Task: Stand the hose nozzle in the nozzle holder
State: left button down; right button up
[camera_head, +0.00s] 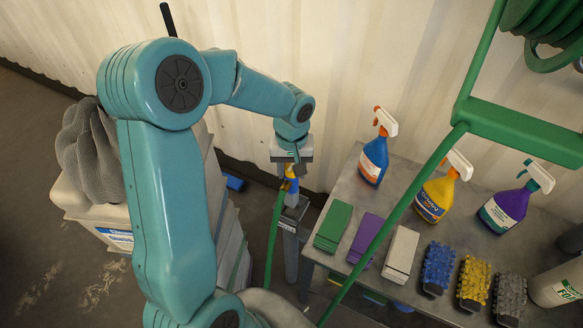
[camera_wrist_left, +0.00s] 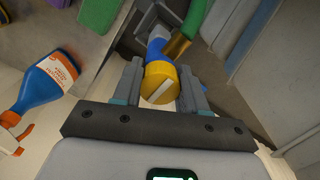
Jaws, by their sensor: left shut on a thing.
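The hose nozzle (camera_head: 292,184) is yellow and blue, and my left gripper (camera_head: 290,160) is shut on it. In the left wrist view, its round yellow end (camera_wrist_left: 161,83) lies between the fingers of my left gripper (camera_wrist_left: 160,74), with a blue part and a brass fitting beyond. A green hose (camera_head: 273,238) runs down from the nozzle. The grey nozzle holder (camera_head: 291,222) stands on a post just below the nozzle in the head view. I cannot tell whether the nozzle's lower end is inside it. My right gripper is not in view.
A grey table (camera_head: 340,192) right of the holder carries spray bottles, including a blue one (camera_head: 374,160), folded cloths such as a green one (camera_head: 333,227), and brushes. A pale bin (camera_head: 90,205) with grey cloth stands left. A corrugated wall rises behind.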

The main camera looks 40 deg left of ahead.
aim_at(291, 179)
pick_arm(q)
jog(key=shift+f, duration=0.1)
jog(key=shift+s+a+f+b, duration=0.1)
jog(key=shift+f+b, duration=1.05)
jog(key=shift+b, duration=0.05)
jog(key=shift+f+b, duration=0.9)
jog(key=shift+b, duration=0.15)
jog(key=shift+b, duration=0.3)
